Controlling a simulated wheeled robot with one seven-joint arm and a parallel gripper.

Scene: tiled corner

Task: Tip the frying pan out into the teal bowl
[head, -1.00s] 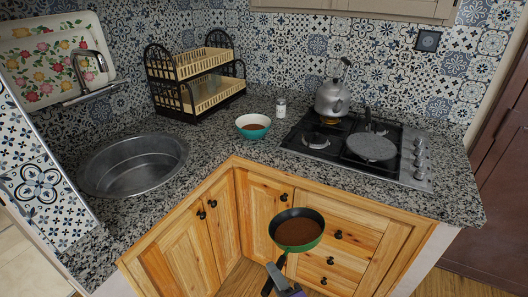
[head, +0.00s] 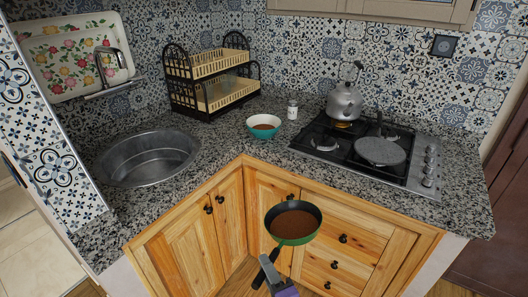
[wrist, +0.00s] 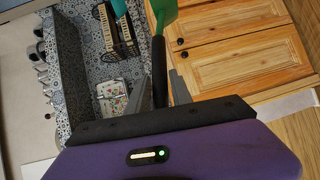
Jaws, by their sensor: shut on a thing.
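The green frying pan (head: 293,239) has a dark inside and holds a flat brown filling. It looks roughly level in front of the wooden cupboards, lower than the counter in the picture. My gripper (head: 272,279) is shut on its black handle; the wrist view shows the handle (wrist: 159,72) between the two grey fingers and part of the green pan (wrist: 165,12) at the top edge. The teal bowl (head: 263,135), with a white rim and some brown inside, stands upright on the counter, beyond the pan and apart from it.
The granite counter (head: 225,155) turns a corner, with a round metal sink (head: 148,160) left. A black two-tier dish rack (head: 212,85) and a white shaker (head: 292,110) stand near the bowl. Right is the hob (head: 360,150) with a kettle (head: 344,101) and a grey pan (head: 380,151).

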